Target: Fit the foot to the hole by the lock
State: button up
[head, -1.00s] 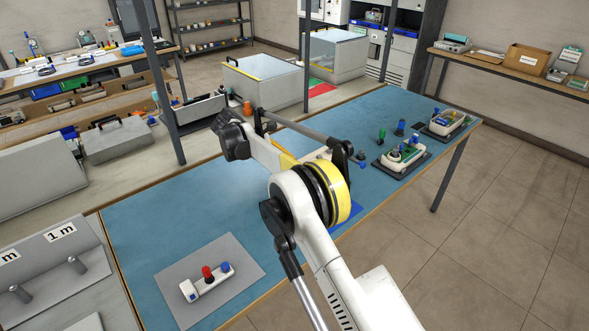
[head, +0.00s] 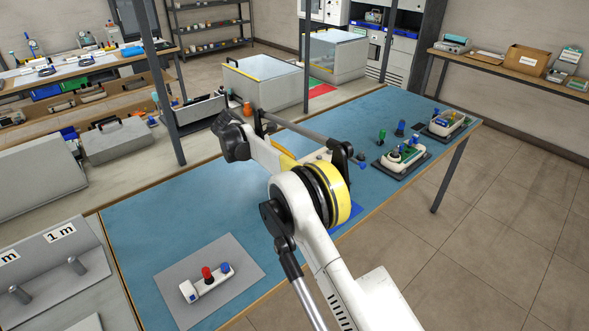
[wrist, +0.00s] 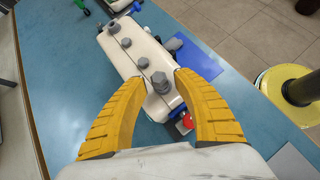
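A white device (wrist: 137,50) lies on the blue bench mat in the wrist view, with several grey feet on its upward face. The nearest grey foot (wrist: 160,80) stands between the yellow fingertips of my gripper (wrist: 161,76). It looks larger than the other feet, and a narrow gap seems to show on each side of it. Whether it sits in a hole or just above one cannot be told. I cannot make out the lock clearly. In the head view, my arm hides most of this device.
Two more white devices stand on dark mats at the bench's right end (head: 402,158) (head: 444,123), near green and blue parts. Another white piece with red and blue knobs (head: 207,282) lies on a grey mat at the near left. The mid-left bench is clear.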

jog(key=shift+r, duration=0.1)
jog(key=v, duration=1.1)
jog(key=s+d+r+m+y, duration=0.3)
jog(key=d+r+m, duration=0.2)
jog(key=d+r, duration=0.55)
jog(key=s+d+r+m+t+y+b, duration=0.1)
jog(key=s+d+r+m+t+y, duration=0.25)
jog(key=s, duration=0.75)
jog(key=s+d+f+m, duration=0.2)
jog(key=s+f+m, duration=0.1)
jog(key=s, duration=0.6)
jog(key=s+d+f+m+t+y+b, duration=0.1)
jog(key=s+d+f+m, duration=0.2)
jog(key=s, duration=0.6)
jog(key=s+d+f+m+t+y, duration=0.1)
jog(key=s+f+m, duration=0.3)
jog(key=s, duration=0.5)
jog(key=shift+d+f, duration=0.75)
jog(key=shift+f, duration=0.05)
